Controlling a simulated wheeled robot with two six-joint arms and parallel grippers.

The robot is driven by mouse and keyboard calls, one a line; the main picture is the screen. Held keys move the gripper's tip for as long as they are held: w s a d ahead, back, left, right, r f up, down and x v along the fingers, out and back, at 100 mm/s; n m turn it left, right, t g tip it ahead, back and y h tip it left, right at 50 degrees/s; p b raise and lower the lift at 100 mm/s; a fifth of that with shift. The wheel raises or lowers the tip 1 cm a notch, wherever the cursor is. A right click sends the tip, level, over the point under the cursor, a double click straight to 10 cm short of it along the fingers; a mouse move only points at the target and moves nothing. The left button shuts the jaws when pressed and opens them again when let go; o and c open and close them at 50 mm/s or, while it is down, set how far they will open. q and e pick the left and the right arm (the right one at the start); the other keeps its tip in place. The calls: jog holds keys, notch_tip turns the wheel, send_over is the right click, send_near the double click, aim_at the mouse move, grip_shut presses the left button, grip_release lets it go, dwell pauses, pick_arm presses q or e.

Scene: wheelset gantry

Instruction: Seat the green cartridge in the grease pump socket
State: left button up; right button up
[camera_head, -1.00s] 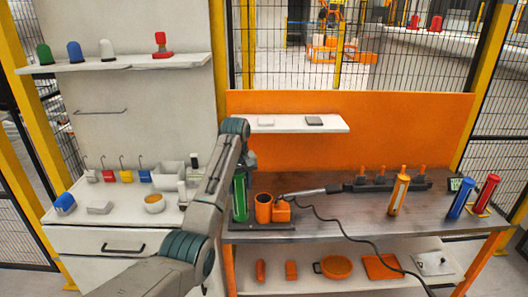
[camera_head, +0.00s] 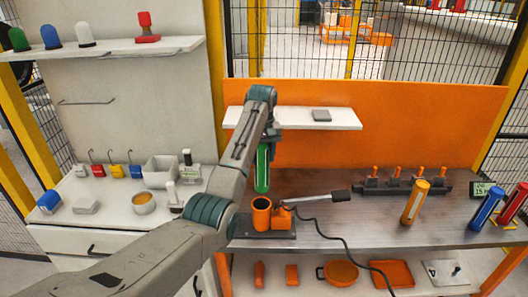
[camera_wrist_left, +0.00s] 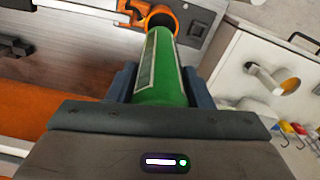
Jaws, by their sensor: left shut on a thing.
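My left gripper (camera_head: 268,136) is shut on the green cartridge (camera_head: 262,168) and holds it upright in the head view, above the bench. The cartridge's lower end is above and close to the orange grease pump socket (camera_head: 262,215), and it looks apart from it. In the left wrist view the green cartridge (camera_wrist_left: 163,75) lies between the blue-grey fingers (camera_wrist_left: 160,82), and its far end points at the orange socket (camera_wrist_left: 160,17), covering part of its opening. My right gripper is in neither view.
A black-ended pump handle (camera_head: 328,196) and a cable lie right of the socket. A yellow-orange cartridge (camera_head: 415,202), a blue one (camera_head: 486,208) and a red one (camera_head: 512,204) stand farther right. A white shelf (camera_head: 340,118) is behind the gripper.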

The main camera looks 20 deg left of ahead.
aim_at(261, 169)
pick_arm(q)
jog(key=shift+s+r, duration=0.4)
jog(key=shift+s, duration=0.25)
jog(key=shift+w+f, duration=0.25)
jog(key=shift+f, duration=0.4)
jog(key=shift+w+f, duration=0.2)
jog(key=shift+f, duration=0.7)
notch_tip(261, 169, down, 3)
jog(key=shift+s+r+b, duration=0.1)
jog(key=shift+s+b, duration=0.05)
jog(key=shift+b, duration=0.15)
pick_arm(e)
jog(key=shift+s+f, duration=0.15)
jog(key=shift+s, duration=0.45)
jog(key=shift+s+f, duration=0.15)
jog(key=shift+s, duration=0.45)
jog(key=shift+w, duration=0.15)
pick_arm(q)
jog(key=shift+p, duration=0.35)
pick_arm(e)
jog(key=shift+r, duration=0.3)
